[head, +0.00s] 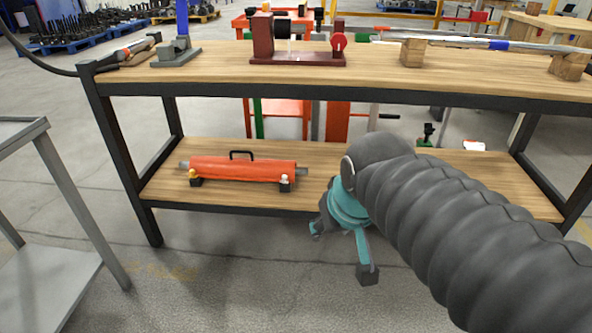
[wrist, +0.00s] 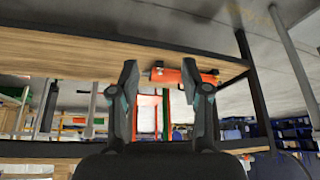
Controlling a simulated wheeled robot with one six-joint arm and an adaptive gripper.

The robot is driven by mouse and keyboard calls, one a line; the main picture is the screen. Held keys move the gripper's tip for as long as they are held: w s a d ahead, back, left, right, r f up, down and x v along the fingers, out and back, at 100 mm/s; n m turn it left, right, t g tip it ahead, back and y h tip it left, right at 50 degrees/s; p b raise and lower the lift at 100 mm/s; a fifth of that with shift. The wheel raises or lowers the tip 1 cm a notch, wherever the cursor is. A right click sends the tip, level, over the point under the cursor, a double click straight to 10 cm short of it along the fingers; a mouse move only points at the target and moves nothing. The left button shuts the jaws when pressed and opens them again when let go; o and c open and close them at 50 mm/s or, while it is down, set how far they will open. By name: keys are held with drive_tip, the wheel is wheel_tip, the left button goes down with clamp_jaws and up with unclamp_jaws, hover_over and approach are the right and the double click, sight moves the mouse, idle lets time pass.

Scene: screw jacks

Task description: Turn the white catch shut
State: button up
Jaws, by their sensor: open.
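The white catch (head: 285,179) is a small pale knob on a black block at the right end of an orange cylinder (head: 240,168). The cylinder lies on the lower shelf and has a black handle on top. My gripper (head: 341,250) is open and empty, in front of the shelf's front edge, to the right of the catch and apart from it. In the wrist view, my gripper (wrist: 160,76) has its two fingers spread, with part of the orange cylinder (wrist: 200,73) beyond the right finger.
A yellow catch (head: 193,174) sits on a block at the cylinder's left end. The lower shelf (head: 330,160) lies under a wooden bench top (head: 225,66) holding a dark red fixture (head: 280,40). A grey cart (head: 60,150) stands at the left. Floor in front is clear.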

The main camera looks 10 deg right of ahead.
drive_tip(key=w+r, duration=0.3)
drive_tip(key=w, duration=0.8)
drive_tip(key=g+p, duration=0.1)
drive_tip(key=p, duration=0.2)
hover_over(285, 176)
drive_tip(key=s, duration=0.6)
wheel_tip(285, 176, down, 13)
drive_tip(key=shift+n, duration=0.4)
drive_tip(key=x, duration=1.4)
drive_tip(key=shift+f+b, duration=0.1)
drive_tip(key=shift+b, duration=0.2)
drive_tip(key=shift+c, duration=0.2)
drive_tip(key=shift+s, duration=0.1)
clamp_jaws()
